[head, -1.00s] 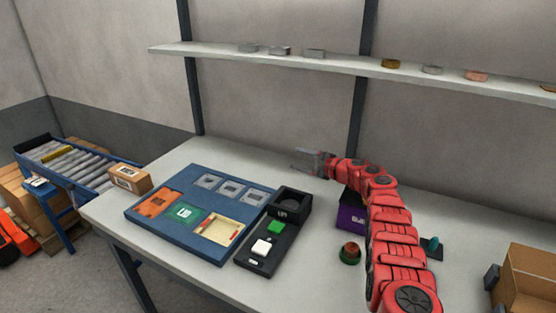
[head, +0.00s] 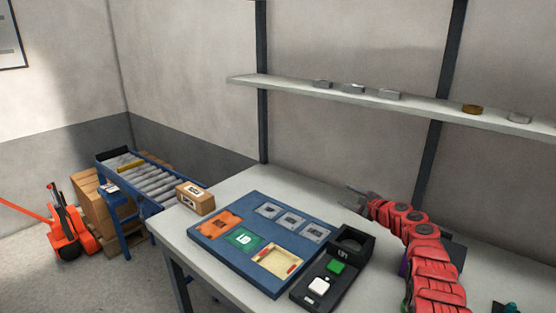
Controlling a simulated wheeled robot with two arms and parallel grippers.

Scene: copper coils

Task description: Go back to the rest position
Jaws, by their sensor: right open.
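My right arm is red and comes in from the lower right over the workbench (head: 240,182). My right gripper (head: 362,197) is grey, open and empty at the back of the bench, beyond the black device (head: 318,262). It is apart from the device and the blue board (head: 225,262). My left gripper is not in view.
The blue board bears an orange plate (head: 222,225), a green plate (head: 243,239) and grey squares. A shelf (head: 420,107) with small coils is on the wall. A cardboard box (head: 195,198) sits at the bench's left end. A roller conveyor (head: 150,178) and pallet jack (head: 70,230) stand left.

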